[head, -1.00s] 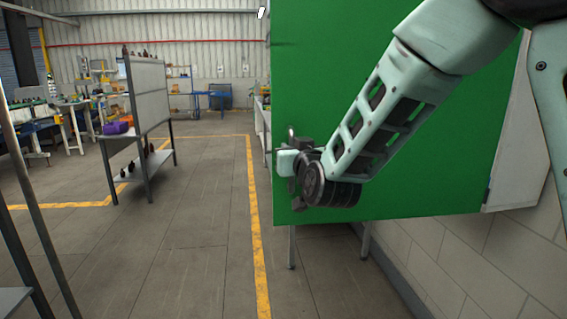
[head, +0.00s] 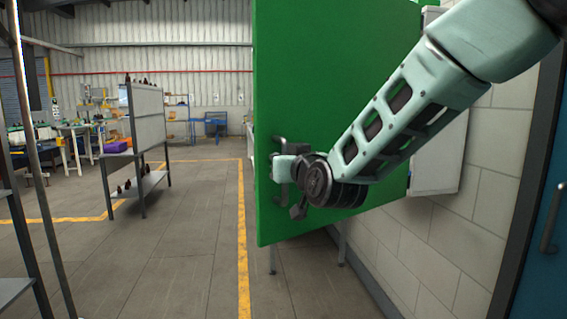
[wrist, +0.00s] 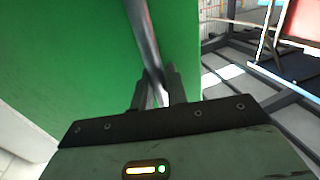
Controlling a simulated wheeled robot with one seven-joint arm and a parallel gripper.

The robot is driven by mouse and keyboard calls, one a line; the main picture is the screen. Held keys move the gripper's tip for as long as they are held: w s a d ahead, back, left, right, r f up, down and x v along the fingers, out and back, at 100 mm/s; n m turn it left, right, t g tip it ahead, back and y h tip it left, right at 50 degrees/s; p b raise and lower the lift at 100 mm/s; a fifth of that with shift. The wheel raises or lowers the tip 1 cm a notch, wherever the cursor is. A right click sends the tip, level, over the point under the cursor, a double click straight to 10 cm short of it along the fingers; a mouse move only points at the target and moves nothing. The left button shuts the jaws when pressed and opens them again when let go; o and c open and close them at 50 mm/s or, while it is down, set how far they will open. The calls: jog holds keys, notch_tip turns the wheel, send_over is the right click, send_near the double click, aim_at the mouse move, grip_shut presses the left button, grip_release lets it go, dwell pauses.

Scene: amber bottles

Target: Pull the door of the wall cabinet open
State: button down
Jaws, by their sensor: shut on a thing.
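The green cabinet door (head: 330,95) stands swung out from the pale cabinet body (head: 437,160) on the right wall. Its grey bar handle (head: 279,146) is near the door's free left edge. My gripper (head: 284,190) is at the handle, partly hidden behind my wrist in the head view. In the wrist view, the handle (wrist: 143,40) runs down between the fingers of my gripper (wrist: 154,92), which are shut on it. The green door (wrist: 60,60) fills the left and middle of that view. The cabinet's inside is hidden behind the door.
A grey shelf rack (head: 148,125) with bottles and a purple item stands at the left. A metal post (head: 35,180) is at the near left. A blue door (head: 548,220) is at the right edge. The floor (head: 185,250) ahead is clear.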

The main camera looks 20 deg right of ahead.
jog(key=shift+s, duration=0.2)
jog(key=c, duration=1.5)
grip_release()
jog(key=s, duration=0.4)
jog(key=s+b, duration=0.1)
jog(key=s, duration=0.3)
jog(key=s+b, duration=0.1)
jog(key=s, duration=0.3)
jog(key=shift+d, duration=0.25)
